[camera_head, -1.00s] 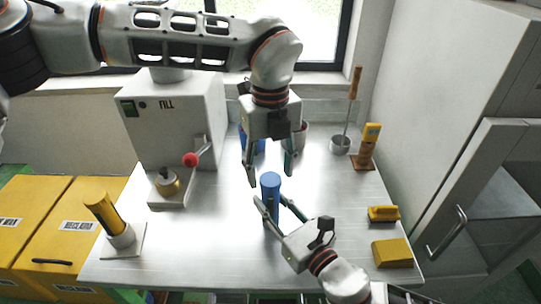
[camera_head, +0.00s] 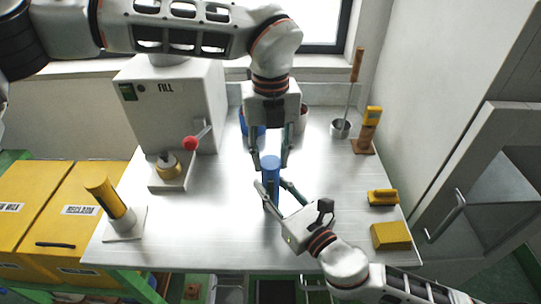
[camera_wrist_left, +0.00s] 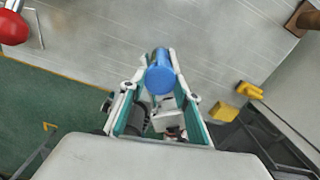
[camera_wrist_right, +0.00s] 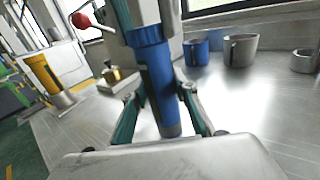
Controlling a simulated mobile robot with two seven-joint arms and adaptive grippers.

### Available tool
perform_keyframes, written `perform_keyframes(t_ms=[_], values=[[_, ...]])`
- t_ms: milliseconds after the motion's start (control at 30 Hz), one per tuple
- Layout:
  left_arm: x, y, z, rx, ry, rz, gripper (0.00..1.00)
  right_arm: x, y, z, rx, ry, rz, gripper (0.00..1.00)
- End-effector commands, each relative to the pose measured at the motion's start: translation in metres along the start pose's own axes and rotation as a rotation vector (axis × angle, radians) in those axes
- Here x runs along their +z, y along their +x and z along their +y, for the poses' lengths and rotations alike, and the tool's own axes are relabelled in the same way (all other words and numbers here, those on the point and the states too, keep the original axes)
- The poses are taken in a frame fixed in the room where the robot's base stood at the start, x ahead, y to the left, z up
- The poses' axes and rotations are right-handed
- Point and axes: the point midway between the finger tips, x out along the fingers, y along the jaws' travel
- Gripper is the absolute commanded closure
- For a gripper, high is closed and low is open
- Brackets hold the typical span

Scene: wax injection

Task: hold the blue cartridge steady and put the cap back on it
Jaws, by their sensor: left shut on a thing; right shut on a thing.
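The blue cartridge (camera_head: 272,190) stands upright in the middle of the metal table. My right gripper (camera_head: 271,184) is shut around its body, and the right wrist view shows the blue body with a dark strip (camera_wrist_right: 160,92). A wider ribbed blue cap (camera_wrist_right: 147,36) sits at the cartridge's top, with no gap visible between them. My left gripper (camera_head: 269,167) comes down from above and is shut on the cap. In the left wrist view the cap's round blue end (camera_wrist_left: 159,80) lies between the fingers. The cartridge's lower end is partly hidden by my right gripper.
The filling machine (camera_head: 170,105) with a red-knobbed lever (camera_head: 190,143) stands at the back left. A yellow cartridge (camera_head: 105,197) leans in a holder at the front left. Cups (camera_wrist_right: 240,50) stand behind. Yellow blocks (camera_head: 391,236) lie at the right. Table around the cartridge is clear.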

Motion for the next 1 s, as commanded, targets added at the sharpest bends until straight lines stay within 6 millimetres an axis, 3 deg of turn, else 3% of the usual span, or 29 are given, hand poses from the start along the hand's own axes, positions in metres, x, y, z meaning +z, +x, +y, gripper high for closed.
perform_keyframes(t_ms=[800, 900, 1000], values=[[0.0, 0.0008, -0.0002, 0.001, 1.504, 0.0, 0.94, -0.0001, 0.0, -0.0001, 0.0, 0.0, 0.0, 1.0], [-0.0001, 0.0009, -0.0002, 0.001, 1.64, 0.0, 0.94, -0.0001, 0.0, -0.0001, 0.0, 0.0, 0.0, 1.0], [-0.0001, 0.0009, -0.0002, 0.0, 1.627, 0.0, 0.94, -0.0001, 0.0, -0.0001, 0.0, 0.0, 0.0, 1.0]])
